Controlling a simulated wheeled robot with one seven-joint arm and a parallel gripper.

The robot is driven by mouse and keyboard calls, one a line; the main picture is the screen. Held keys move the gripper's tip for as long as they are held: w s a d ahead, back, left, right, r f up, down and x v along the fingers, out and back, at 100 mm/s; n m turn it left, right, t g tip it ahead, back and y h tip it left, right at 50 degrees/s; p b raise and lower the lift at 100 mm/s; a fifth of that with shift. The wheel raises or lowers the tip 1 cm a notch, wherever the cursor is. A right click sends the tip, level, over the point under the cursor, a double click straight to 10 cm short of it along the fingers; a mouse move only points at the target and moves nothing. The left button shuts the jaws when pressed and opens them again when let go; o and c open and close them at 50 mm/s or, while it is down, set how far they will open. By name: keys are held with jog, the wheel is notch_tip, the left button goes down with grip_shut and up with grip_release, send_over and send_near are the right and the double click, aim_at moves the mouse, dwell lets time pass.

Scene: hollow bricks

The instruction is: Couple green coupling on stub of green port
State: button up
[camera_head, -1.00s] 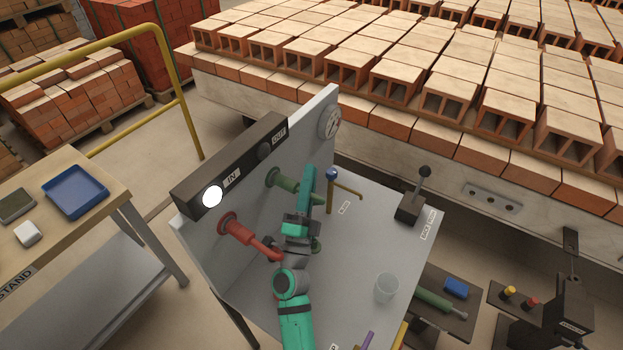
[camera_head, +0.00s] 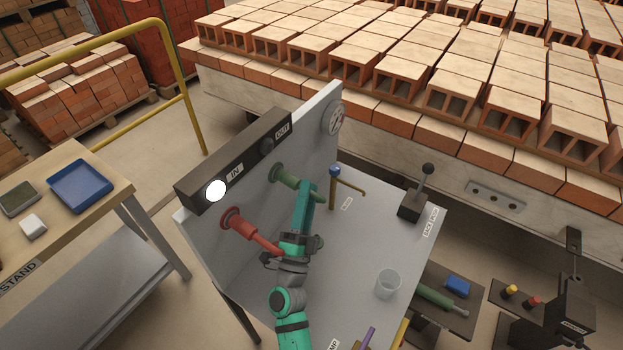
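The green port (camera_head: 277,172) is on the upright grey panel, and its green stub points right and toward my arm. The stub's outer end reaches the edge of my teal arm link, which partly covers that area. A small dark green piece (camera_head: 319,243) shows just right of my arm; I cannot tell whether it is the green coupling. My gripper is hidden behind my own arm, so its fingers and anything in them do not show. Whether a coupling touches the stub cannot be seen.
A red port (camera_head: 232,217) with a red pipe sits left of my arm. A brass lever with a blue knob (camera_head: 334,171) stands close right of the stub. A clear cup (camera_head: 388,284) and a black lever box (camera_head: 413,206) stand on the grey bench (camera_head: 365,235).

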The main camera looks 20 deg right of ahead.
jog(key=shift+v, duration=2.7)
jog(key=shift+a, duration=0.2)
jog(key=s+a+f+n+g+y, duration=0.1)
jog(key=s+a+f+n+y, duration=0.2)
jog(key=s+n, duration=0.4)
jog(key=s+a+f+n+g+y, duration=0.2)
jog(key=s+a+f+n+y, duration=0.2)
jog(key=s, duration=1.1)
jog(key=s+a+f+n+g+y, duration=0.2)
jog(key=s+a+f+n+y, duration=0.2)
jog(key=s+n, duration=0.6)
jog(key=shift+s+a+f+n+y, duration=0.25)
jog(key=shift+s+a+n+y, duration=0.25)
jog(key=shift+a+y, duration=0.6)
jog(key=shift+w, duration=0.1)
